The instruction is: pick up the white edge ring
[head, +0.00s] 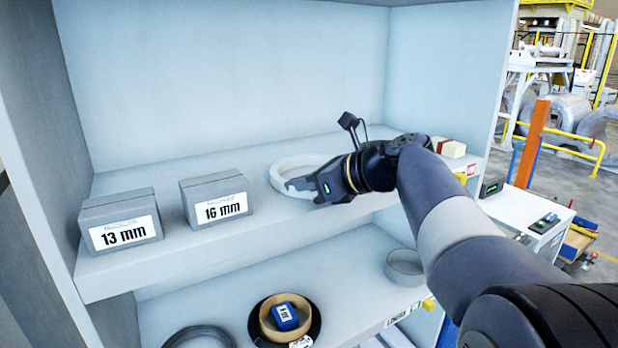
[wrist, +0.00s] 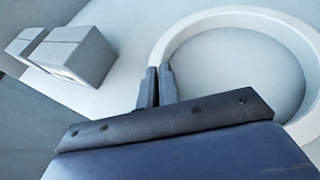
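The white edge ring (head: 284,170) is on the upper shelf, right of the grey boxes. It also fills much of the right side of the wrist view (wrist: 199,25). My gripper (head: 299,187) is at the ring's near side, reaching in from the right. In the wrist view my gripper's two dark fingers (wrist: 158,72) stand close together, one on each side of the ring's wall, and look shut on it. The ring looks flat, at about shelf height; I cannot tell whether it is clear of the surface. The gripper hides part of its near right side.
Grey boxes marked 13 mm (head: 120,222) and 16 mm (head: 215,200) stand left of the ring. A cream and red block (head: 450,148) is at the shelf's right end. The lower shelf (head: 345,290) holds a grey ring (head: 405,268) and a tan ring (head: 268,325) around a blue item.

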